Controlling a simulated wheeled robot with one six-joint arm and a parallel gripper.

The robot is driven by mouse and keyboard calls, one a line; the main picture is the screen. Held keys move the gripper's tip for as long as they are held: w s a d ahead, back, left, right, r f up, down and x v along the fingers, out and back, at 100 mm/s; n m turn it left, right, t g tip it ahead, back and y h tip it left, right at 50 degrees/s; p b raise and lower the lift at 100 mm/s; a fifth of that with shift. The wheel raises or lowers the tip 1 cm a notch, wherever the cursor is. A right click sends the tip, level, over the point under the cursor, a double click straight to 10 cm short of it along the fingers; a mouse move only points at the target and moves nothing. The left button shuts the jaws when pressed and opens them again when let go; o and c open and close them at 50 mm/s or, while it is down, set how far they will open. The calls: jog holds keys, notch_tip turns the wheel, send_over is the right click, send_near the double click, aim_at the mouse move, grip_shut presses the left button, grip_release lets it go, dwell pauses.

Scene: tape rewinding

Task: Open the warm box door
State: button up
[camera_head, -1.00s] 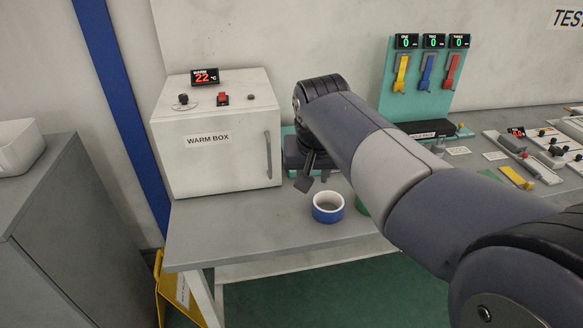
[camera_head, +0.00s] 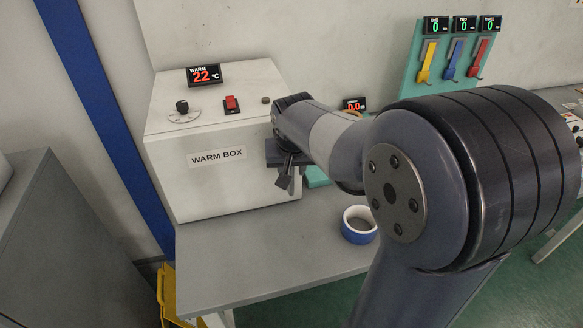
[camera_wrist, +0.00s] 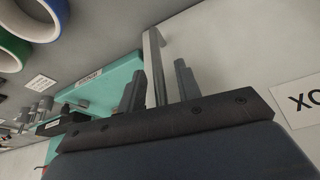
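The warm box (camera_head: 220,185) is a white box with a labelled front door, which looks shut. It stands at the left end of the table. My gripper (camera_head: 287,178) is at the right edge of the door and hides the handle in the head view. In the wrist view, my gripper (camera_wrist: 160,82) has its two dark fingers apart. The grey bar handle (camera_wrist: 152,50) shows in the gap between them, with space visible on both sides. I cannot tell how deep the handle sits between the fingers.
A blue tape roll (camera_head: 359,224) stands on the table (camera_head: 260,255) right of the box. In the wrist view, a green roll (camera_wrist: 12,52) is beside the blue roll (camera_wrist: 42,15). A grey cabinet (camera_head: 70,240) is at the left. The table's front strip is clear.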

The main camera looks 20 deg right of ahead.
jog(key=shift+f, duration=0.2)
grip_shut()
dwell(0.3)
